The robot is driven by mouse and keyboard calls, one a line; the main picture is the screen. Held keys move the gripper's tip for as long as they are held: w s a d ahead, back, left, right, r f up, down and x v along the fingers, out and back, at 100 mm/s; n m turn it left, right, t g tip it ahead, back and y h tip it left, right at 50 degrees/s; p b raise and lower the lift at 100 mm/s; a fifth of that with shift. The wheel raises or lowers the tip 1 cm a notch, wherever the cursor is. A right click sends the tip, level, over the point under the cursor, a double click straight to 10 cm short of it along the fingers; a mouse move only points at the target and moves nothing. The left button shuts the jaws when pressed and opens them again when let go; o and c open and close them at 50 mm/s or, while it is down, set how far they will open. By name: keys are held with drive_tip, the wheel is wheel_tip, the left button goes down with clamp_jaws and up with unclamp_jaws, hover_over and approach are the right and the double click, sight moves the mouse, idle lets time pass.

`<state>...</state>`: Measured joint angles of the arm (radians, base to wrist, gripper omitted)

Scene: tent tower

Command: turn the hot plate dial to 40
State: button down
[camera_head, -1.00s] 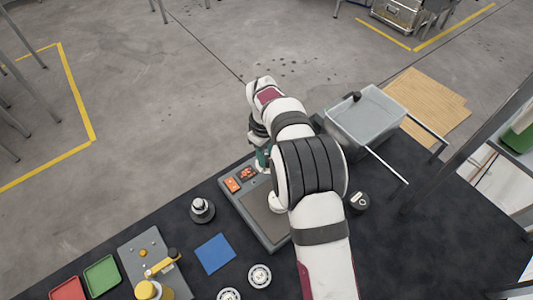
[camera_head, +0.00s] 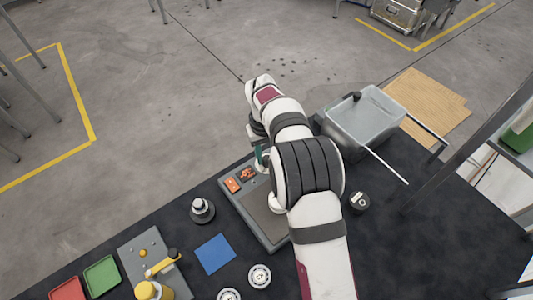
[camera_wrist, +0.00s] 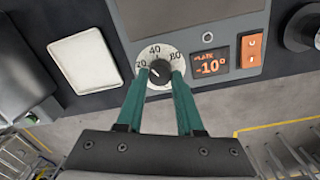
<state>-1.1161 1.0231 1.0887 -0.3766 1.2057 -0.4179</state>
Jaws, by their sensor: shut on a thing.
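The hot plate (camera_head: 246,216) lies on the dark table in the head view, partly under my arm. In the wrist view its dial (camera_wrist: 159,53) has a white face with 20, 40 and a higher number that looks like 80. The black knob (camera_wrist: 159,74) sits in the dial's middle. A small pale mark shows on the knob's left part, on the side of the 20; its exact reading is unclear. My gripper (camera_wrist: 162,76) has its two green fingers shut on the knob, one on each side. In the head view my arm hides the dial.
The plate's display (camera_wrist: 210,66) appears to read -10°, beside an orange switch (camera_wrist: 251,50). A blue square (camera_head: 215,254), a black-and-white knobbed item (camera_head: 202,210) and white discs lie left and in front. A grey bin (camera_head: 365,118) stands to the right, with a black cylinder (camera_head: 359,202) nearer.

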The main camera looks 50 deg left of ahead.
sight(265, 157)
drive_tip(key=m, duration=0.5)
drive_tip(key=shift+m, duration=0.4)
idle(0.4)
drive_tip(key=c, duration=0.5)
unclamp_jaws()
drive_tip(key=shift+c, duration=0.2)
drive_tip(key=shift+r, duration=0.15)
wheel_tip(265, 157, up, 16)
drive_tip(key=shift+s+a+f, duration=0.15)
drive_tip(key=shift+a+f, duration=0.05)
